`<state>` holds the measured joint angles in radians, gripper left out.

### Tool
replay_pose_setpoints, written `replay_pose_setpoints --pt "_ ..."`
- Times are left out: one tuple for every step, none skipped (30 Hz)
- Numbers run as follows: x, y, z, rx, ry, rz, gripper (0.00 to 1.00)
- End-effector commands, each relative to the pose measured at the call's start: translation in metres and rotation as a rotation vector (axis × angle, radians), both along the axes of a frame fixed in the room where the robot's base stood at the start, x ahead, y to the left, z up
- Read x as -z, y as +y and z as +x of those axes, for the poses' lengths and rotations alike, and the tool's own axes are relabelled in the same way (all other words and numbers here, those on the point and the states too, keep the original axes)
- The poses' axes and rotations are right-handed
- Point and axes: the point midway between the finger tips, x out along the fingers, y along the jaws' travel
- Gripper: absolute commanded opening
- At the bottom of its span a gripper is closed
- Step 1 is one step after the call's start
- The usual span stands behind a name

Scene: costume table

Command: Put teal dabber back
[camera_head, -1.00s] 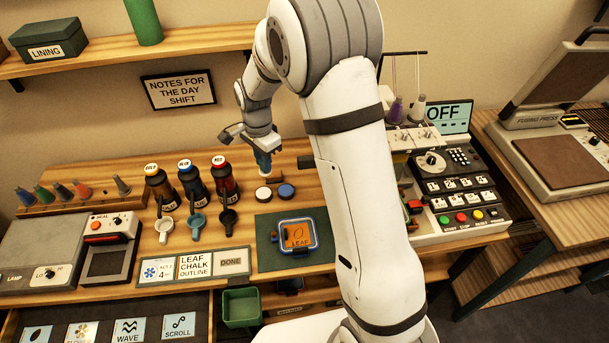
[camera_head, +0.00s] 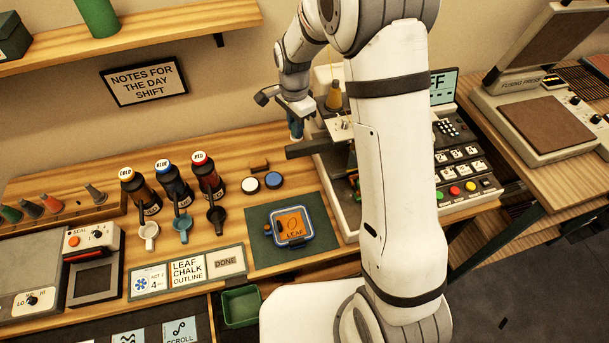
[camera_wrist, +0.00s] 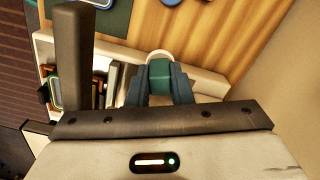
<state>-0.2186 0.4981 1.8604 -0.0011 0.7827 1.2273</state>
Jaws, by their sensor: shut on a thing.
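The teal dabber (camera_wrist: 160,76) is clamped between the dark blue fingers of my gripper (camera_wrist: 160,88) in the wrist view. Its pale round end (camera_wrist: 157,56) sticks out past the fingertips. In the head view my gripper (camera_head: 296,131) is in the air at the back of the table, by the left side of the sewing machine. The dabber cannot be told from the fingers there. The leaf piece (camera_head: 291,225) lies in a blue frame on the dark green mat (camera_head: 262,256).
A wooden rack (camera_head: 70,232) holds several coloured cones. The sewing machine (camera_head: 340,205) stands close on the right.

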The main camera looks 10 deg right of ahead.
Motion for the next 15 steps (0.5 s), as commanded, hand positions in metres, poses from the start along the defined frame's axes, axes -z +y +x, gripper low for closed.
replay_pose_setpoints --pt "0.000 0.002 0.000 -0.004 0.000 0.000 0.01" --pt "0.000 0.003 0.000 -0.006 0.000 0.000 0.01" --pt "0.000 0.004 -0.001 -0.009 0.000 0.000 0.01" --pt "0.000 0.005 -0.001 -0.011 0.000 0.000 0.01" --pt "0.000 0.006 -0.001 -0.013 0.000 0.000 0.01" --pt "0.000 0.007 -0.001 -0.015 0.000 0.000 0.01" --pt "0.000 0.007 -0.001 -0.016 0.000 0.000 0.01" --pt "0.000 0.008 -0.002 -0.017 0.000 0.000 0.01" --pt "0.000 0.009 -0.002 -0.018 0.000 0.000 0.01" --pt "0.001 0.009 -0.002 -0.019 0.000 0.000 0.01" --pt "0.002 0.009 -0.002 -0.020 0.000 0.000 0.01" --pt "0.006 0.010 -0.002 -0.021 0.001 -0.001 0.01" --pt "0.011 0.010 -0.002 -0.022 0.001 -0.001 0.01" --pt "0.016 0.010 -0.003 -0.023 0.002 0.000 0.01" --pt "0.026 0.011 -0.003 -0.023 0.003 -0.001 0.01"
